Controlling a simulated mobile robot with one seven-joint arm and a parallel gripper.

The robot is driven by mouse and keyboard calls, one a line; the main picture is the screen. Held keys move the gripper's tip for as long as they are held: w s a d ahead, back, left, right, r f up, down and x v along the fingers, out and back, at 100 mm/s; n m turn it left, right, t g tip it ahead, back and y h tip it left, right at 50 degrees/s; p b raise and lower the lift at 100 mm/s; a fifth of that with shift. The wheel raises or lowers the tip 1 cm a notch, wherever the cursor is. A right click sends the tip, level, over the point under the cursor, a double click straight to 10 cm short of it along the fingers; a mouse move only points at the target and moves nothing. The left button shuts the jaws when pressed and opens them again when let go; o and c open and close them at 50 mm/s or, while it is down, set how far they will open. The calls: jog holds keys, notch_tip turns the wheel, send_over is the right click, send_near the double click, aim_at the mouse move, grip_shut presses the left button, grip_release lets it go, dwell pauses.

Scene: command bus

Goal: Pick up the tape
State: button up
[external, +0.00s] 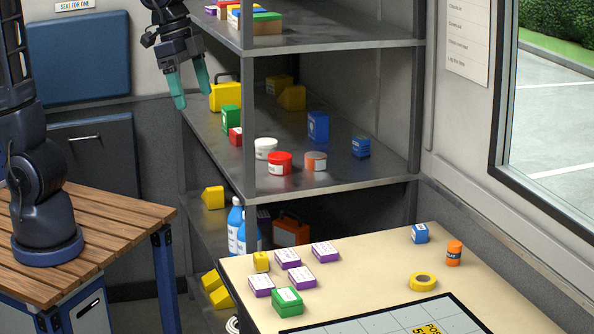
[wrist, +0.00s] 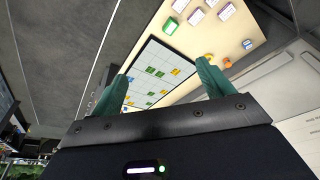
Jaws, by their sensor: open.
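The tape is a yellow roll (external: 412,282) lying flat on the beige table at the right in the external view. In the wrist view a small yellow shape (wrist: 209,56), probably the tape, shows just beyond the tip of the right finger and is partly hidden by it. My gripper (external: 192,92) has two teal fingers, open and empty. It hangs high at the upper left in front of the metal shelf, far from the tape. In the wrist view the fingers (wrist: 162,74) are spread apart with the table beyond them.
On the beige table (external: 375,255), an orange jar (external: 454,253) and a blue box (external: 419,234) stand behind the tape. Purple-and-white boxes (external: 302,277) and a green box (external: 287,302) are to its left. A gridded board (external: 400,322) lies in front. The metal shelf (external: 335,180) holds several containers.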

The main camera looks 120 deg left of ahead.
jog(key=w+a+f, duration=0.1)
jog(key=w+a, duration=0.1)
jog(key=w, duration=0.4)
jog(key=w+a+f, duration=0.1)
jog(key=w+a, duration=0.2)
jog(key=w, duration=0.4)
jog(key=n+g, duration=0.2)
jog(key=g, duration=0.1)
send_over(429, 280)
jog(key=s+d, duration=0.1)
jog(key=d, duration=0.1)
notch_tip(429, 280, down, 32)
jog(key=f, duration=0.1)
notch_tip(429, 280, down, 5)
jog(key=shift+s+a+r, duration=0.1)
jog(key=shift+s+r, duration=0.05)
jog(key=shift+a+f, duration=0.15)
jog(key=shift+f, duration=1.15)
jog(key=shift+a+f, duration=0.15)
jog(key=shift+f, duration=1.15)
jog(key=c, duration=1.1)
jog(key=shift+o, duration=0.2)
jog(key=shift+r, duration=0.1)
